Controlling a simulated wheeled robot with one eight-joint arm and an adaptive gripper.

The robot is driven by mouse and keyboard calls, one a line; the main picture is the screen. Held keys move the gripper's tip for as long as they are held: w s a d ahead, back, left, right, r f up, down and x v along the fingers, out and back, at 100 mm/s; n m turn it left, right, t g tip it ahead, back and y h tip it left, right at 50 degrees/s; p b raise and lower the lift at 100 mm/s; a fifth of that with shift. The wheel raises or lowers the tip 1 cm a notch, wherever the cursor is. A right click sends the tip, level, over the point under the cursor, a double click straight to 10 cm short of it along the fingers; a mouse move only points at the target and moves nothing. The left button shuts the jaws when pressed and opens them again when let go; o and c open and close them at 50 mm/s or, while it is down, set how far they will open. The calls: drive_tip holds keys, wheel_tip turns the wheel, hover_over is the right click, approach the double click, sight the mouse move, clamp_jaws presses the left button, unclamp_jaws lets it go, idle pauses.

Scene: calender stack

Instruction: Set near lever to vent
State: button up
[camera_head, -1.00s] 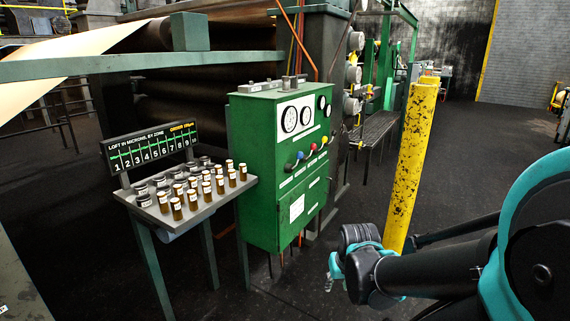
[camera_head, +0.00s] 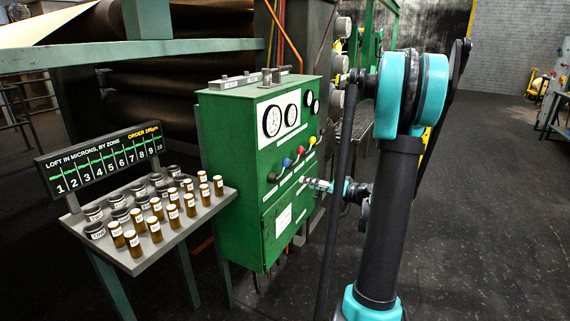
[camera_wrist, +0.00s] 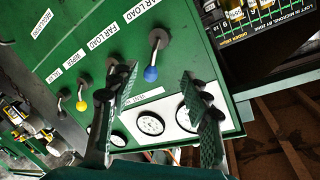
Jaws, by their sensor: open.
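The green control cabinet (camera_head: 245,150) carries a row of levers. The blue-knobbed lever (camera_head: 286,163) is at the left end in the head view, followed by a red knob (camera_head: 300,150) and a yellow knob (camera_head: 312,140). My gripper (camera_head: 308,183) is in front of the panel, right of and below the blue knob. In the wrist view its fingers (camera_wrist: 156,80) are open, and the blue knob (camera_wrist: 151,74) appears between the tips, not gripped. A yellow-knobbed lever (camera_wrist: 82,104) shows farther left there. The left finger hides part of the lever row. A "far load" label is readable.
Round gauges (camera_head: 283,119) sit above the levers. A grey shelf (camera_head: 132,262) with brown bottles and dark jars stands left of the cabinet, under a zone display (camera_head: 105,160). Open dark floor (camera_head: 490,220) lies to the right.

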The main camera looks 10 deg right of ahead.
sight(285, 162)
drive_tip(key=w+d+r+t, duration=0.2)
drive_tip(key=d, duration=0.2)
drive_tip(key=shift+y, duration=0.3)
drive_tip(key=x, duration=1.7)
drive_tip(key=shift+a+f, duration=0.2)
drive_tip(key=shift+a, duration=0.1)
clamp_jaws()
